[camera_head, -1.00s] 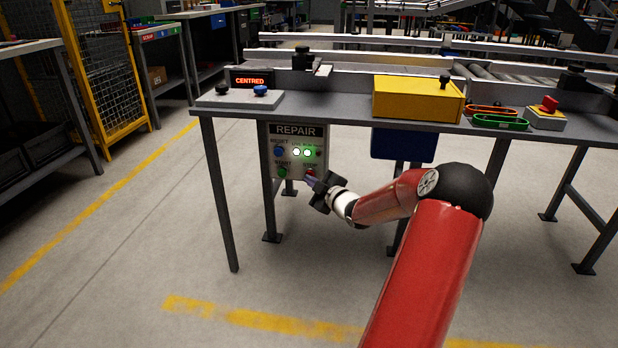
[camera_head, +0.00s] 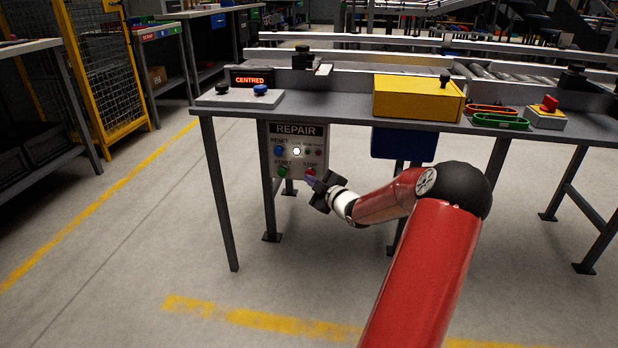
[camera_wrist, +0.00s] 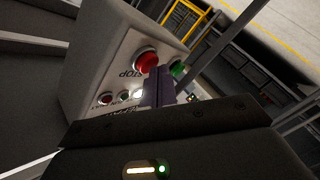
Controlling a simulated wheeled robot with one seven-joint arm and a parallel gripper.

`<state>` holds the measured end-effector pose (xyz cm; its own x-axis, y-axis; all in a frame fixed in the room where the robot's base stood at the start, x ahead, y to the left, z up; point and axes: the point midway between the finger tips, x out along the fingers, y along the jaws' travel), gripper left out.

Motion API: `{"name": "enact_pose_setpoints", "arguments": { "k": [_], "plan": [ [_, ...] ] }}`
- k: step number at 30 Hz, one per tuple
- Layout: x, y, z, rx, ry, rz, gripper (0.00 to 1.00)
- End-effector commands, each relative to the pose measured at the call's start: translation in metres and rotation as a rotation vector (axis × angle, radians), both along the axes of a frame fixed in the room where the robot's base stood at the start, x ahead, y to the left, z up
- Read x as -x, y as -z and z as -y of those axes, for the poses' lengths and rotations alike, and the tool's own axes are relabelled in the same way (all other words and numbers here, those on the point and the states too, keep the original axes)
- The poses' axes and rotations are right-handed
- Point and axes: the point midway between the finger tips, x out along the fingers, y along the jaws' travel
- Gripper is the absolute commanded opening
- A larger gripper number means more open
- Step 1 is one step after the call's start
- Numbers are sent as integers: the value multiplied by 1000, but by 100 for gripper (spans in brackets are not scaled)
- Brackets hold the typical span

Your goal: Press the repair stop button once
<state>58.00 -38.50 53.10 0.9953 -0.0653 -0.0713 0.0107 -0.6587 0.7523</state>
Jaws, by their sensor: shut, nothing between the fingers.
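The grey REPAIR panel (camera_head: 299,130) hangs under the front edge of the table. It carries a blue reset button (camera_head: 279,151), a green start button (camera_head: 282,171) and a red stop button (camera_head: 310,172), with a row of small lamps above; one white lamp (camera_head: 296,151) is lit. In the wrist view the fingers (camera_wrist: 158,86) appear just beside the red button; contact cannot be told.
On the table (camera_head: 340,106) stand a yellow box (camera_head: 417,99), a CENTRED display (camera_head: 250,80), a box with a red button (camera_head: 547,113) and green and orange trays. A blue bin (camera_head: 404,144) hangs below, right of the panel. The floor in front is clear.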

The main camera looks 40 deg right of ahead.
Motion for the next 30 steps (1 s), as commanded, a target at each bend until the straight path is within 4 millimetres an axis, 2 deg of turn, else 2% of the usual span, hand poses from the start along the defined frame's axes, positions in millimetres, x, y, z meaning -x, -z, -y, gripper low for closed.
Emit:
{"name": "enact_pose_setpoints", "arguments": {
  "k": [9, 20, 30],
  "plan": [
    [12, 1, -12, 0, 2, -1, 0],
    [14, 0, -15, 0, 1, 0, 0],
    [34, 1, -40, 2, 0, 0, 0]
  ]
}}
